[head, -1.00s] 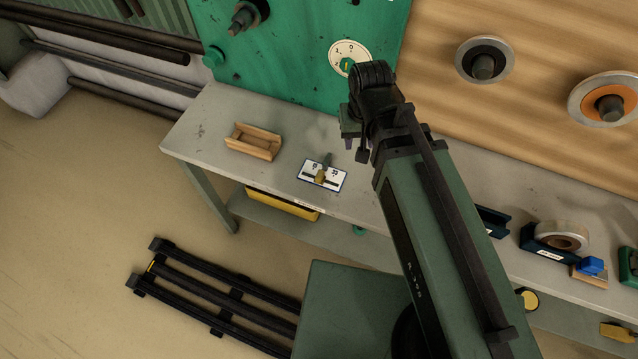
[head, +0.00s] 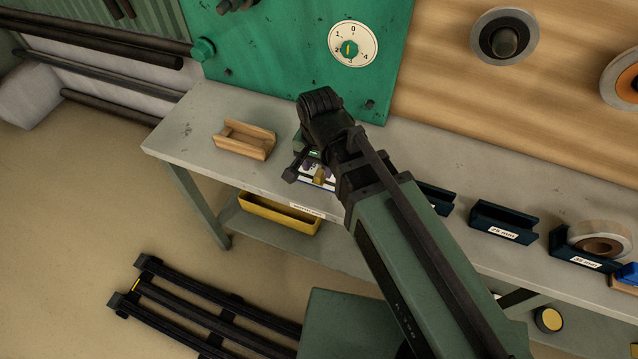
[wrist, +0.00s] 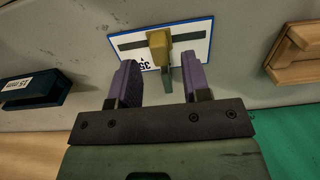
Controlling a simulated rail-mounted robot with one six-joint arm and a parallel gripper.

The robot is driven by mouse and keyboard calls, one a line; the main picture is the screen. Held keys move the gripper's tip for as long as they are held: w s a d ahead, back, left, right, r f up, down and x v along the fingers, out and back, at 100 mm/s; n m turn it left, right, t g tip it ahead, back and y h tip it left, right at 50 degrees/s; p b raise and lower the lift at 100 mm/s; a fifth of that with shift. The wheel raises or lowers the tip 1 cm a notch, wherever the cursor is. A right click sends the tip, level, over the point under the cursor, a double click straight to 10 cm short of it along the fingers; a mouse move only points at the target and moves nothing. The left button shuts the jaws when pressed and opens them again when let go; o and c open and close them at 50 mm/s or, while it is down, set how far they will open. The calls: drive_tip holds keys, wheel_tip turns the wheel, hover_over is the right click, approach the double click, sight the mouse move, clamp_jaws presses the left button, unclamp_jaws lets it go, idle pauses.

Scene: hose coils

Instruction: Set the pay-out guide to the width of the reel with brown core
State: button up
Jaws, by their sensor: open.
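The pay-out guide is a white plate with a blue border, a dark slot and a brass slider block. In the head view the brass slider (head: 319,176) shows beside my gripper, which hides much of the plate. The wrist view shows the plate (wrist: 198,42) and the slider (wrist: 160,47), with a "35" mark near the slider. My gripper (wrist: 163,72) is open, its purple fingers on either side of a small grey-green tab by the slider; contact is unclear. The reel with brown core (head: 597,230) is a pale coil in a dark blue cradle at the right.
Dark blue labelled cradles (head: 503,223) stand along the bench to the right. A wooden cradle (head: 244,141) sits left of the guide. A green panel with a dial (head: 353,44) rises behind. Reels hang on the wooden wall, one grey (head: 504,36). A yellow bin (head: 280,213) is below.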

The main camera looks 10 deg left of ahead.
sight(319, 173)
wheel_tip(319, 173, down, 4)
drive_tip(key=shift+r+b, duration=0.15)
drive_tip(key=shift+b, duration=0.8)
drive_tip(key=shift+r, duration=0.1)
clamp_jaws()
